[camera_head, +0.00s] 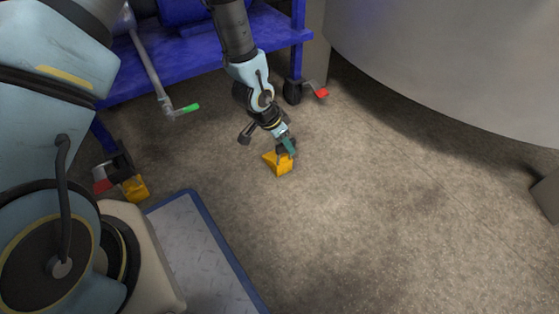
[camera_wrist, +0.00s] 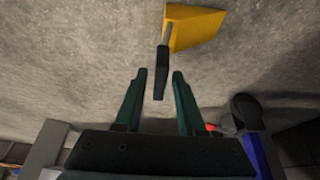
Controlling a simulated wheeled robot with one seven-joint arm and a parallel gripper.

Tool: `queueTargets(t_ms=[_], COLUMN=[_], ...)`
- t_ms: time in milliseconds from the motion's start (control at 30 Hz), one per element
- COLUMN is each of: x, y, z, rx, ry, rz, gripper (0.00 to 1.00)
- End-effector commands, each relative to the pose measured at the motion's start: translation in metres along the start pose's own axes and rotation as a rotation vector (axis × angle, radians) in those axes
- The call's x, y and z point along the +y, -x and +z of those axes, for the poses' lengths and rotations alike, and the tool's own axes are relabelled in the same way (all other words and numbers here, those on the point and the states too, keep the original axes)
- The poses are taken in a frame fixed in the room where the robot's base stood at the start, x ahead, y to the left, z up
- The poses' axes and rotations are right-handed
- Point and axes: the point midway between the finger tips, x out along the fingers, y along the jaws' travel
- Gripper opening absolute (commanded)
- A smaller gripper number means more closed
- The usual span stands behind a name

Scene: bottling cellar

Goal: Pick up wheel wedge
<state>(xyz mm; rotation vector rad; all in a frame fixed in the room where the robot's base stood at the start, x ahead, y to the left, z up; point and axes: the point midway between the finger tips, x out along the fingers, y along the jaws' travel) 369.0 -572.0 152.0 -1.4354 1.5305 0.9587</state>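A yellow wheel wedge (camera_head: 279,163) lies on the floor, out in the open, in the head view. In the wrist view the wedge (camera_wrist: 195,27) shows at the top, with a dark handle (camera_wrist: 161,72) extending from it toward me. My gripper (camera_head: 287,146) is right above the wedge in the head view and hides part of it. In the wrist view my gripper (camera_wrist: 160,78) is open, with a green finger on each side of the handle's end. Gaps show between the handle and both fingers. A second yellow wedge (camera_head: 135,188) sits at the left by a castor.
A blue cart (camera_head: 190,62) stands behind, with a castor (camera_head: 293,91) and red pedal (camera_head: 322,93). A large grey tank (camera_head: 460,60) fills the upper right. A blue-edged metal platform (camera_head: 205,255) lies lower left. The floor at centre right is clear.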

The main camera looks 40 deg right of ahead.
Motion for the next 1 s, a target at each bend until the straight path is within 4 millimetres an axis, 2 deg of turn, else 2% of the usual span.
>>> queueTargets(t_ms=[33, 333, 1000], x=[0.0000, 0.0000, -0.0002], y=[0.0001, 0.0001, 0.0025], z=[0.0001, 0.0002, -0.0013], rx=[0.000, 0.000, 0.001], ry=[0.000, 0.000, 0.000], rz=[0.000, 0.000, 0.000], gripper=[0.32, 0.00, 0.00])
